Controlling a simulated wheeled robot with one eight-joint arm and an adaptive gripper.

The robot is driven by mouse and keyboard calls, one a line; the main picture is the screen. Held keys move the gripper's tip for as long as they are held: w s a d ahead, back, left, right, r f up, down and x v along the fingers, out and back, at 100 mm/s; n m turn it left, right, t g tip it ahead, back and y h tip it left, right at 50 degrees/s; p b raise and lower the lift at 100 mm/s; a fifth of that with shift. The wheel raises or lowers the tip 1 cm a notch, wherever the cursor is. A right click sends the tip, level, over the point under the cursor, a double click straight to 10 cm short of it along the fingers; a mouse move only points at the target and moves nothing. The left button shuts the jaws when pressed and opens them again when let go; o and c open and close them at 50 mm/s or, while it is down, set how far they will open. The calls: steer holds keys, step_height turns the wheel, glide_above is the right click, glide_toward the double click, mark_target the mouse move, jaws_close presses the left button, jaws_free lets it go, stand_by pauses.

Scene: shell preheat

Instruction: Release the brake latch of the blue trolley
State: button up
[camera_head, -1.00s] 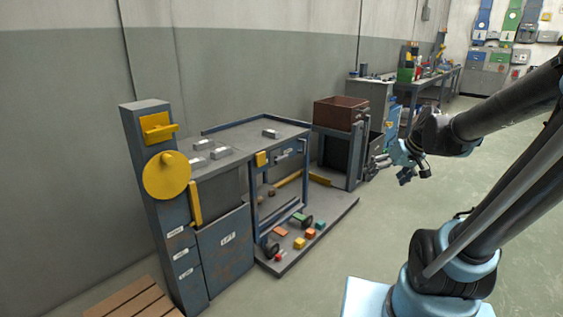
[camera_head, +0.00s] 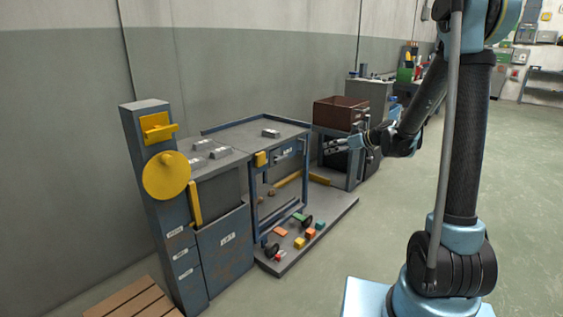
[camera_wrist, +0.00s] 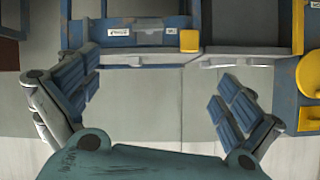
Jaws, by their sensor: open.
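The blue trolley (camera_head: 253,170) stands on a low grey platform, with a tray top and a front panel carrying a small label. A yellow block (camera_head: 261,159), possibly the brake latch, sits on its front at the left end of that panel. In the wrist view the same block (camera_wrist: 190,40) is right of centre, beyond the fingers, beside a grey handle bar.
A grey cabinet (camera_head: 223,240) with a yellow wheel (camera_head: 166,175) adjoins the trolley on the left. A brown bin (camera_head: 340,114) stands on a unit to the right. Several small coloured blocks lie on the platform (camera_head: 330,213). The floor in front is clear.

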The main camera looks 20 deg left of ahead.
steer(key=w+a+f+n+y, duration=0.2)
steer(key=w+a+f+y, duration=0.1)
steer(key=w+a+f, duration=0.45)
steer(key=t+y, duration=0.2)
glide_toward(283, 159)
steer(key=shift+n, duration=0.5)
steer(key=x, duration=1.1)
steer(key=shift+a+r, duration=0.1)
steer(key=shift+a, duration=0.05)
steer(key=shift+s, duration=0.1)
steer(key=c, duration=1)
